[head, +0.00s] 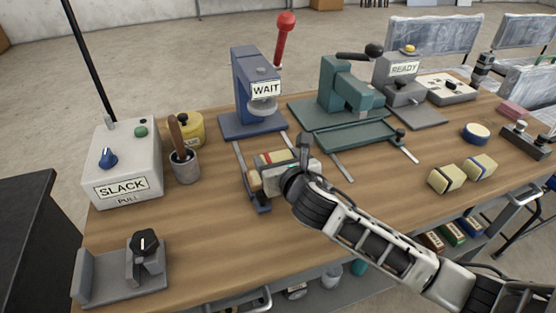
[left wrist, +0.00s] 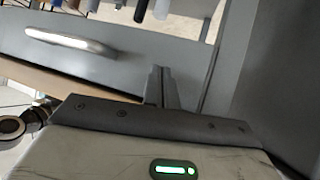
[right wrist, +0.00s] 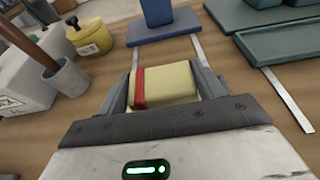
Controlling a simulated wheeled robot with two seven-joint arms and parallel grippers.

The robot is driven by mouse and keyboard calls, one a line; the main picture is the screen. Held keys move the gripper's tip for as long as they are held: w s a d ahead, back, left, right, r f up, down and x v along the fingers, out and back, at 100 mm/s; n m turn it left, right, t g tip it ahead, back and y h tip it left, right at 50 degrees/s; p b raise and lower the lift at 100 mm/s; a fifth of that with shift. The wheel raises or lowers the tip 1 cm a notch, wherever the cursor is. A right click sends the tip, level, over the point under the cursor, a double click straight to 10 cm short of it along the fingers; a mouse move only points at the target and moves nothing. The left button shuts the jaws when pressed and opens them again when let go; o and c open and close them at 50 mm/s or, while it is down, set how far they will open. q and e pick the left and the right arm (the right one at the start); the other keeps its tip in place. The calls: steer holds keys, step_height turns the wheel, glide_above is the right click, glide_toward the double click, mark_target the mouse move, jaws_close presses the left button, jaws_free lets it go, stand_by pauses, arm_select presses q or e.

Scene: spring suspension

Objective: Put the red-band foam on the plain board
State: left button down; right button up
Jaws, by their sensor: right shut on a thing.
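The red-band foam (head: 276,157) is a cream block with a red stripe near its left end. My right gripper (head: 285,166) is shut on it, over the rails in front of the blue press. In the right wrist view the foam (right wrist: 165,84) sits between the two fingers, with its band by the left finger. Whether it touches anything below is hidden. I cannot tell for certain which surface is the plain board. My left gripper (left wrist: 162,85) shows only in the left wrist view, its fingers together and empty, near a grey cabinet front.
The blue press (head: 255,95) with a WAIT sign stands behind the foam. A green press (head: 345,90) and tray are to its right. Two more banded blocks (head: 446,179) lie at right. The SLACK box (head: 122,165) and a pot (head: 185,168) stand at left. The front middle table is clear.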

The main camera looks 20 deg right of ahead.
steer(key=o, duration=0.9)
steer(key=shift+o, duration=0.2)
steer(key=shift+r, duration=0.1)
steer(key=v, duration=1.2)
steer(key=shift+p, duration=0.45)
